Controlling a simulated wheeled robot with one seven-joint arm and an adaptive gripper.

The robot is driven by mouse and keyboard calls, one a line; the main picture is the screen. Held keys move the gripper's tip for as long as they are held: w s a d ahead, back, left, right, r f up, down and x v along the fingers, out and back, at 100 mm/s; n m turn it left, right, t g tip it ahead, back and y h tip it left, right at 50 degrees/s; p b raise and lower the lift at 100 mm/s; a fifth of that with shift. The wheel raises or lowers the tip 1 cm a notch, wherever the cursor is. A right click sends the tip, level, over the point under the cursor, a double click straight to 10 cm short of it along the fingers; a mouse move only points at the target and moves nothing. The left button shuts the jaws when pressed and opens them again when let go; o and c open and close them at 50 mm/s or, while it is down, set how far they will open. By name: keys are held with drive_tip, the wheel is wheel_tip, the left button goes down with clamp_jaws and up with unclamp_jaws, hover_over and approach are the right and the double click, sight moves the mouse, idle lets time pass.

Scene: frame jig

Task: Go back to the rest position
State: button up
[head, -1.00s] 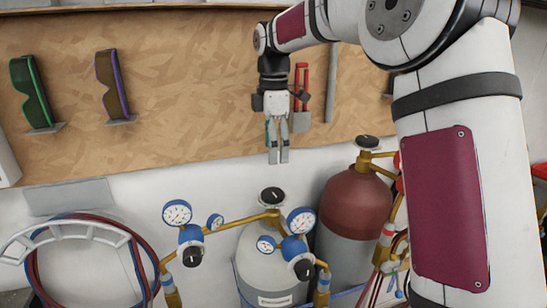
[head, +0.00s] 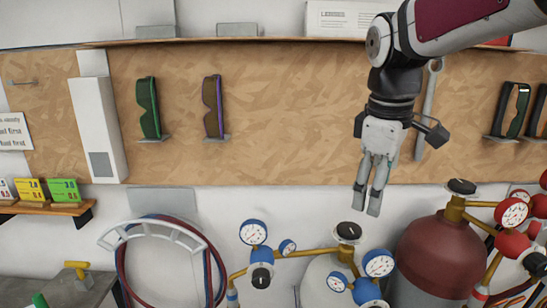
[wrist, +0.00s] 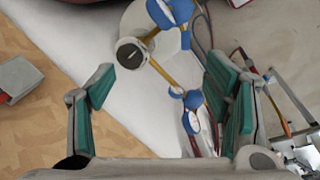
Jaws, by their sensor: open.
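My gripper (head: 367,200) hangs pointing down in front of the wooden tool board (head: 280,120), above the gas cylinders. In the wrist view my gripper (wrist: 165,100) shows its two green-padded fingers wide apart with nothing between them. Below and beyond them are a cylinder valve knob (wrist: 131,53) and blue-rimmed gauges, apart from the fingers.
A grey cylinder (head: 320,285) and a dark red cylinder (head: 440,255) stand below with gauges and brass pipes. Safety glasses (head: 148,108) and a wrench (head: 428,110) hang on the board. A hose rack (head: 150,232) is at lower left. The board's middle is clear.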

drive_tip(key=s+f+m+t, duration=0.3)
drive_tip(key=s+m, duration=0.7)
drive_tip(key=s, duration=0.8)
wheel_tip(320, 180, down, 2)
drive_tip(key=shift+s+d+f+y, duration=0.1)
drive_tip(key=shift+s+d+y, duration=0.2)
drive_tip(key=shift+d+y, duration=0.1)
